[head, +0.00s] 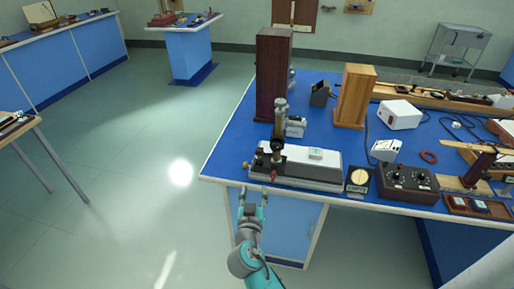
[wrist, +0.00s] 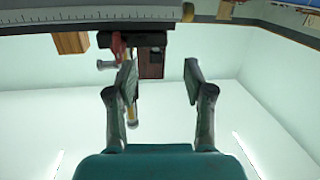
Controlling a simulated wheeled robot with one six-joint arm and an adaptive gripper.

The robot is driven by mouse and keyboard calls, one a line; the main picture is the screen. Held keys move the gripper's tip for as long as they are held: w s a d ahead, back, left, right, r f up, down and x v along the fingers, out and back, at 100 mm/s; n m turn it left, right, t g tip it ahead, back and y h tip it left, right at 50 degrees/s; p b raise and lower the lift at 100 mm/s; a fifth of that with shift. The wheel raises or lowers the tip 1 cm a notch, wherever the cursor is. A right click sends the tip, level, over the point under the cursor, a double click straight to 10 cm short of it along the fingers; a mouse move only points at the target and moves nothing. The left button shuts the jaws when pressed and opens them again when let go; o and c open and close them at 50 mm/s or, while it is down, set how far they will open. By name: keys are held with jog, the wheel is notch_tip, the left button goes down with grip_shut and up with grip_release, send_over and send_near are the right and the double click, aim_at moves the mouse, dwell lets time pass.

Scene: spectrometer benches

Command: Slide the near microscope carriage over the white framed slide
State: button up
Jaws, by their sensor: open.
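The near microscope carriage (head: 277,135) stands upright at the left end of a long white-topped bed (head: 300,167), near the front left corner of the blue bench. A small pale piece with a dark mark (head: 316,153), possibly the white framed slide, lies on the bed to the carriage's right. A red knob (head: 274,176) is at the bed's front left. My gripper (head: 251,194) is open and empty, in front of and below the bed's left end. In the wrist view my gripper (wrist: 160,76) has its fingers apart; a red part (wrist: 117,46) shows beside the left finger.
A graduated scale edge (wrist: 90,17) crosses the wrist view's top. A dark tall box (head: 273,75) stands behind the carriage, a light wooden box (head: 354,95) further right. A round dial (head: 358,179) and a dark knobbed box (head: 407,182) sit right of the bed. Open floor (head: 130,170) lies left.

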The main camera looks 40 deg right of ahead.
aim_at(259, 152)
jog(key=w+d+r+m, duration=0.1)
jog(key=w+d, duration=0.2)
jog(key=w+d+r+h, duration=0.1)
jog(key=w+d+r, duration=0.1)
jog(key=w+d, duration=0.2)
jog(key=w+d+r+m+g+h, duration=0.1)
jog(key=w+d+r, duration=0.1)
jog(key=w+d, duration=0.1)
jog(key=shift+w+d+r+m, duration=0.1)
jog(key=shift+w+d+m, duration=0.2)
jog(key=shift+d, duration=0.25)
jog(key=shift+c, duration=0.2)
grip_shut()
